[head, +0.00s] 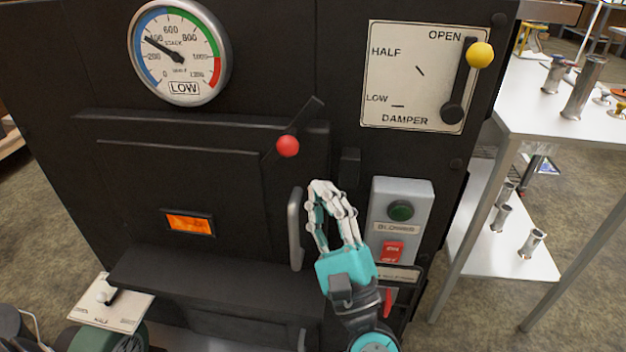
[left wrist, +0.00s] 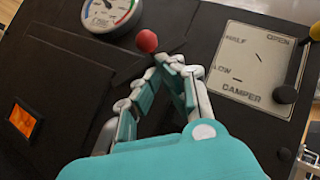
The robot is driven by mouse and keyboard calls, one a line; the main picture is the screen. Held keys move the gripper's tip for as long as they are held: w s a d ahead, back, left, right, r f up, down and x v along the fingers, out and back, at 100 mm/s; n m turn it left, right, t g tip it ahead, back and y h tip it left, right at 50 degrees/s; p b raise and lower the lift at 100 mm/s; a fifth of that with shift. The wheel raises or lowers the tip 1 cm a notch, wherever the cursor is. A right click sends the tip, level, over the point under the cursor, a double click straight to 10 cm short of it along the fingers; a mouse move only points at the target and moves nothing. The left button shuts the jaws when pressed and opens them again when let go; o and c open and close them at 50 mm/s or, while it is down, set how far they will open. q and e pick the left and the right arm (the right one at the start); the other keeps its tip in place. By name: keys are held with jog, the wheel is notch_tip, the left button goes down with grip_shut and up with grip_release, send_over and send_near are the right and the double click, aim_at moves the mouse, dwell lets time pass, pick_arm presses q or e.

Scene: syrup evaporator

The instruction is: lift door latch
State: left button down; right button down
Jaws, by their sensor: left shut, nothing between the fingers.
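The door latch is a dark, tilted bar with a red ball knob (head: 287,146) at the upper right of the black firebox door (head: 150,185). The red knob also shows in the left wrist view (left wrist: 147,41), just beyond the fingertips. My left gripper (head: 325,186) is shut and empty. Its fingertips are below and to the right of the knob in the head view, and appear apart from it. A grey vertical door handle (head: 296,228) stands just left of the fingers. My right gripper is not in view.
A damper panel (head: 410,98) with a yellow-knobbed lever (head: 480,55) is at the upper right. A blower switch box (head: 402,190) stands right of the fingers. A stack gauge (head: 180,52) is at the upper left. A shelf (head: 210,285) juts out below the door.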

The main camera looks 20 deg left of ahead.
pick_arm(q)
jog(key=v, duration=0.7)
jog(key=shift+d, duration=0.1)
